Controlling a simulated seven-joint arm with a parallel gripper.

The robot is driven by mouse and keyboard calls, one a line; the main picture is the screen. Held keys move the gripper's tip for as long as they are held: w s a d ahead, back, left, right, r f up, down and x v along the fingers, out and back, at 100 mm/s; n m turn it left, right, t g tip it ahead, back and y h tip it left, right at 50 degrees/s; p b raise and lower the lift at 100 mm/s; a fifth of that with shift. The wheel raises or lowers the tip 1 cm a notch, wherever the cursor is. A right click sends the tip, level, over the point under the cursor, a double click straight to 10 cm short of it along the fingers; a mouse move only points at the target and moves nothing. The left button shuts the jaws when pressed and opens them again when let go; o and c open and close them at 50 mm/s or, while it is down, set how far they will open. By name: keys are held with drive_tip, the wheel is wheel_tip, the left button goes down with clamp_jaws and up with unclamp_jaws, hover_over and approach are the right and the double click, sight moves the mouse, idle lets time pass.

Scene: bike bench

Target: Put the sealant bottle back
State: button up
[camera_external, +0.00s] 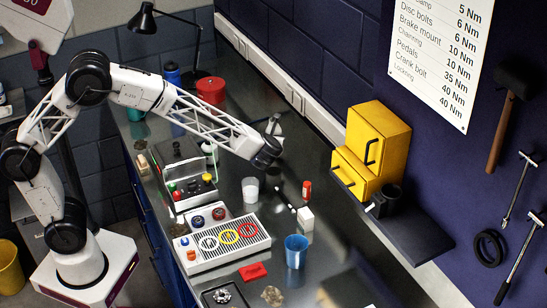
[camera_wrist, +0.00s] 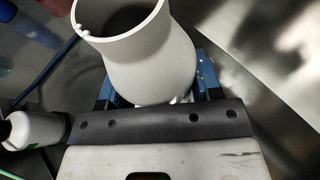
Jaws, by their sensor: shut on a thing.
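My gripper (camera_external: 268,152) is above the bench, with blue fingers showing in the wrist view. It is shut on a pale grey, round-bodied vessel (camera_wrist: 150,55) with a wide, dark opening facing the camera. A small grey shape (camera_external: 274,124) beside the gripper in the external view may be this vessel. I cannot tell for sure whether it is the sealant bottle. A white bottle with a black end (camera_wrist: 38,130) shows left of the gripper in the wrist view. The lower part of the held vessel is hidden by the gripper.
Yellow drawers (camera_external: 372,145) sit on a wall shelf. A red tin (camera_external: 211,91) stands behind.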

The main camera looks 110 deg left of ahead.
drive_tip(key=shift+w+a, duration=0.45)
drive_tip(key=shift+w+a+f, duration=0.1)
drive_tip(key=shift+w+a, duration=0.25)
drive_tip(key=shift+w, duration=0.05)
drive_tip(key=shift+f, duration=1.75)
drive_tip(key=shift+f, duration=0.15)
drive_tip(key=o, duration=1)
drive_tip(key=shift+o, duration=0.2)
